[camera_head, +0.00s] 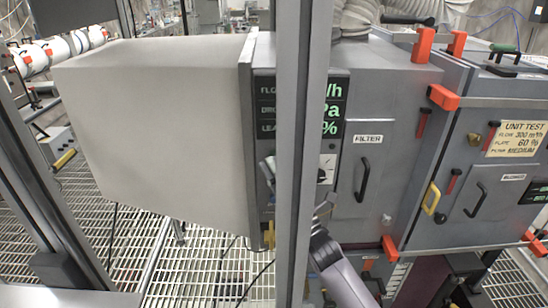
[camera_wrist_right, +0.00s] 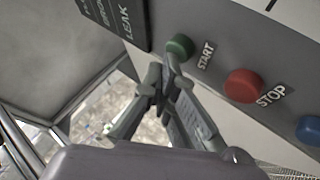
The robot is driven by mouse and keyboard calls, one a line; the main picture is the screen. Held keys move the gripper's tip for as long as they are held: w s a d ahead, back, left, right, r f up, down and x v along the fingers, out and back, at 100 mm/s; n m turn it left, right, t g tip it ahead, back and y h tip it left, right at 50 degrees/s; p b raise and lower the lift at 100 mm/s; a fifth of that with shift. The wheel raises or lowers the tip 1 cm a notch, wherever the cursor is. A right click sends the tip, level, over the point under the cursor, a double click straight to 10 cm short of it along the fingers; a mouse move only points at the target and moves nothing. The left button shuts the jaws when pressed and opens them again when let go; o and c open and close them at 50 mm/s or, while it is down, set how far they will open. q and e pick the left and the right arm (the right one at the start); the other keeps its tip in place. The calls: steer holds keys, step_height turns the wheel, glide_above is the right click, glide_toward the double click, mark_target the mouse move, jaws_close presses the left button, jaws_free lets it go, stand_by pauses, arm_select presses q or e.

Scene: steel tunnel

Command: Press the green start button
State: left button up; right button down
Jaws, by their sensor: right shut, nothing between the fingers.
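The green start button (camera_wrist_right: 180,46) sits on the grey panel in the right wrist view, left of the word START. My right gripper (camera_wrist_right: 168,70) is shut and empty, its fingertips right at the lower left edge of the green button. I cannot tell whether they touch it. In the head view my right arm rises from the bottom and passes behind an upright grey post; fingertips show at the post's left side (camera_head: 267,172). The green button is hidden in that view. My left gripper is not in view.
A red STOP button (camera_wrist_right: 243,86) and a blue button (camera_wrist_right: 309,130) lie to the right of the green one. The grey post (camera_head: 301,120) stands in front of the display panel (camera_head: 336,105). A large pale box (camera_head: 155,125) is on the left.

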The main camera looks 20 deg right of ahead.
stand_by(0.5)
steer(key=shift+w, duration=0.15)
steer(key=shift+w+d, duration=0.15)
steer(key=shift+w, duration=0.1)
steer(key=shift+s, duration=0.35)
stand_by(0.4)
steer(key=s, duration=0.2)
steer(key=s+a+p, duration=0.1)
steer(key=s+p, duration=0.1)
steer(key=s, duration=0.1)
steer(key=shift+s+a, duration=0.35)
steer(key=shift+a, duration=0.05)
